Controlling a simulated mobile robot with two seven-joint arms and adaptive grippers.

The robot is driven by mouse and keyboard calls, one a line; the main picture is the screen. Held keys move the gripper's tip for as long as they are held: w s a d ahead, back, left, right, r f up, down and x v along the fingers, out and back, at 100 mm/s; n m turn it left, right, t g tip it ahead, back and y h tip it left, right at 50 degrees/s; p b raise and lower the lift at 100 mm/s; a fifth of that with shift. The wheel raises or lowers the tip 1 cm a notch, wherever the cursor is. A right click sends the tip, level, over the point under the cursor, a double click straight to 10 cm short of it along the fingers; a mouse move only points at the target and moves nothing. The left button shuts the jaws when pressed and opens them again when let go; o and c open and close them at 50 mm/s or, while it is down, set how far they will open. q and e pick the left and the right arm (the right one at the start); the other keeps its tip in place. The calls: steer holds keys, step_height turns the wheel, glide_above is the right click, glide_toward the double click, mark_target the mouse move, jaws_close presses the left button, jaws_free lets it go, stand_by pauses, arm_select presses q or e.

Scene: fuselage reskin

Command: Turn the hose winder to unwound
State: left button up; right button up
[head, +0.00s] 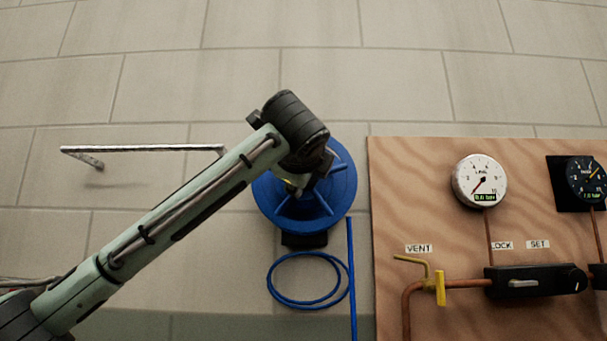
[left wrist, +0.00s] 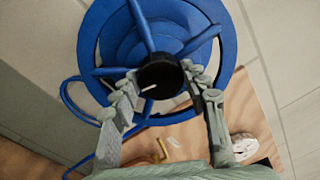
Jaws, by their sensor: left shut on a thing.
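The hose winder (head: 340,195) is a blue spoked reel on the wall, left of the wooden panel. It also fills the upper left wrist view (left wrist: 92,30), with a round black hub (left wrist: 158,76) at its middle bearing a white mark. My left gripper (left wrist: 160,80) is shut on the black hub, one finger on each side. In the head view my left gripper (head: 297,185) is largely hidden by its own wrist, and so is the hub. A blue hose (head: 351,280) hangs beneath the reel with a loose loop. My right gripper is not in view.
The wooden panel (head: 400,190) at right carries a white gauge (head: 479,181), a dark gauge (head: 586,182), a yellow valve handle (head: 440,288) and a black lock/set block (head: 530,281). A metal rail (head: 140,148) juts from the wall at left. The upper wall is bare.

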arm_select(q)
steer(key=shift+m+g, duration=0.4)
steer(key=shift+m, duration=7.2)
steer(key=o, duration=1.1)
steer(key=shift+o, duration=0.3)
steer(key=shift+r, duration=0.1)
